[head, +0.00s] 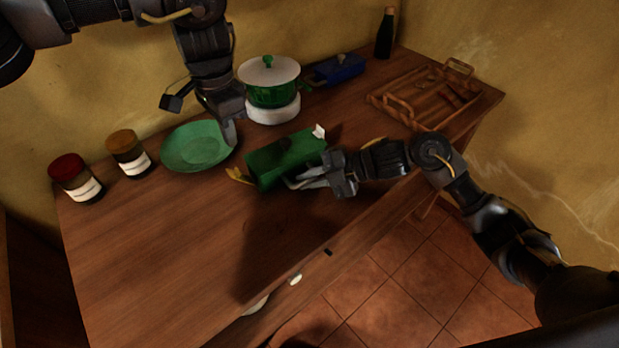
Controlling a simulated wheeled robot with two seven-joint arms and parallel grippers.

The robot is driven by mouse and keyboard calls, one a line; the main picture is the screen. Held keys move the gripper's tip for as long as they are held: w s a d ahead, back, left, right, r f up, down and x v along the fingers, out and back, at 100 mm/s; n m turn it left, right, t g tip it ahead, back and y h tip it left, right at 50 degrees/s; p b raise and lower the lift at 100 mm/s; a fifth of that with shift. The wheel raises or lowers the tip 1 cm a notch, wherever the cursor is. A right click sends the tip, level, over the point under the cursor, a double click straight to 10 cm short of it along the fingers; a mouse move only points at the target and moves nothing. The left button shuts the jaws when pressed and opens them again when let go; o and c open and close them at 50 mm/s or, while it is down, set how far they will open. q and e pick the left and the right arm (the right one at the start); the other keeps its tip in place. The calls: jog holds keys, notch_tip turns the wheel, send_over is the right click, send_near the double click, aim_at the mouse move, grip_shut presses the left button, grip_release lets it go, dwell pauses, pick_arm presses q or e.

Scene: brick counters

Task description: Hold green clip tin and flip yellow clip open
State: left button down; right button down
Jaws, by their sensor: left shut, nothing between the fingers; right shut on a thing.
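The green clip tin (292,154) lies on the wooden counter in the middle of the head view. Its yellow clip (240,176) sticks out at the tin's left end. A white clip (319,131) stands up at its right end. My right gripper (300,182) is shut on the tin at its near side, and its fingers hide part of that side. My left gripper (230,134) is shut and empty. It points down over the right rim of the green plate, to the upper left of the tin and apart from the yellow clip.
A green plate (190,150) and two jars (76,178) are at left. A green pot (270,84) on a white stand (273,110), a blue box (339,68) and a dark bottle (385,34) are behind. A wooden tray (400,110) is at right. The counter's front left is clear.

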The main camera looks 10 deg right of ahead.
jog(key=c, duration=1.4)
grip_release()
jog(key=shift+o, duration=0.2)
jog(key=shift+f, duration=0.1)
jog(key=shift+s+f, duration=0.1)
jog(key=v, duration=1.2)
jog(key=shift+r, duration=0.2)
